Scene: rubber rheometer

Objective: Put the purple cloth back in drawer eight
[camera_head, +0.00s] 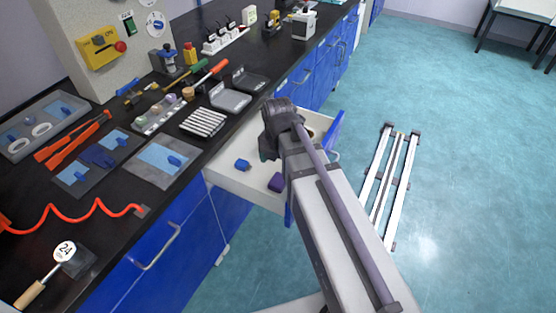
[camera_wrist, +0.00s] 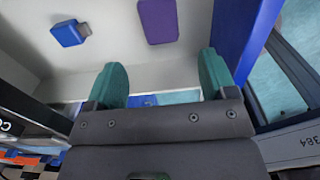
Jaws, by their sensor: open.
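A purple piece, which looks like the cloth (camera_head: 277,181), lies flat in the open white drawer (camera_head: 228,178) near its blue front. It also shows at the top of the wrist view (camera_wrist: 158,20). My gripper (camera_wrist: 163,78) is over the drawer with its two green fingers apart and nothing between them. The purple piece is beyond the fingertips in the wrist view and apart from them. In the head view my arm hides most of the gripper and part of the drawer. I see no number on the drawer.
A small blue item (camera_head: 242,164) also lies in the drawer, left of the purple piece. The black bench (camera_head: 190,190) beside the drawer holds trays, tools and several metal bars (camera_head: 203,122). White rails (camera_head: 390,185) lie on the open floor to the right.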

